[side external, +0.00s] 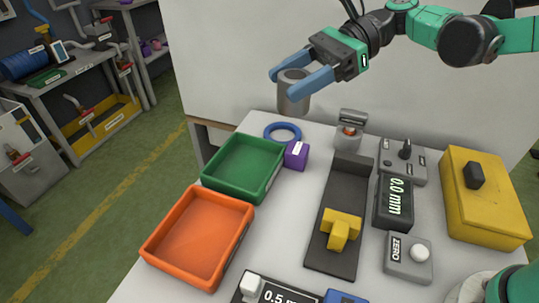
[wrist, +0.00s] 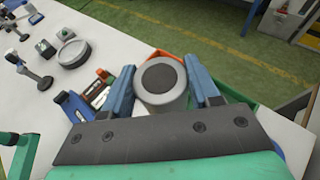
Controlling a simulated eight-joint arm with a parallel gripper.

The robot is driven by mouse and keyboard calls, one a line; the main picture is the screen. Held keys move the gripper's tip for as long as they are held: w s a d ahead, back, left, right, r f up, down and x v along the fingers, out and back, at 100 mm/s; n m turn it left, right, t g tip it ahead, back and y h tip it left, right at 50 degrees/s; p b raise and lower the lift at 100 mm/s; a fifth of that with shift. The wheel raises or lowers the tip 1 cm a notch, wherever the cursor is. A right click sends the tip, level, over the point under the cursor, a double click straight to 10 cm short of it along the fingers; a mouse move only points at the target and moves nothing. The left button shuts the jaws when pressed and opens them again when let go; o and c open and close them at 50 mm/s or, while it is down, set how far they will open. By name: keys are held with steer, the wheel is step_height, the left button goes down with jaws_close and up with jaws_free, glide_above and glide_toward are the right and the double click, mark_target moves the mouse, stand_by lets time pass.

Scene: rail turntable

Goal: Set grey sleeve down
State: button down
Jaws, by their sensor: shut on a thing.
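The grey sleeve (side external: 294,103) is a short upright cylinder held in the air above the back edge of the table. My gripper (side external: 291,80) has its two blue fingers closed on either side of it. In the wrist view the sleeve (wrist: 160,97) sits between the fingertips, its round end with a dark centre facing the camera. Clear air shows under the sleeve in the side view.
A blue ring (side external: 283,126) and a purple block (side external: 296,156) lie below, beside the green tray (side external: 232,185). The orange tray (side external: 153,250) is nearer. A dark fixture with a yellow slider (side external: 341,228), a 0.0 mm display (side external: 396,197) and a yellow box (side external: 485,205) stand to the right.

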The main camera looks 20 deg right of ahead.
steer(key=shift+s+a+f+n+g, duration=0.15)
steer(key=shift+s+a+n+g, duration=0.25)
steer(key=shift+s+n+g, duration=0.35)
steer(key=shift+w, duration=0.15)
step_height(320, 180, down, 20)
steer(key=shift+r, duration=0.2)
steer(key=shift+f, duration=0.1)
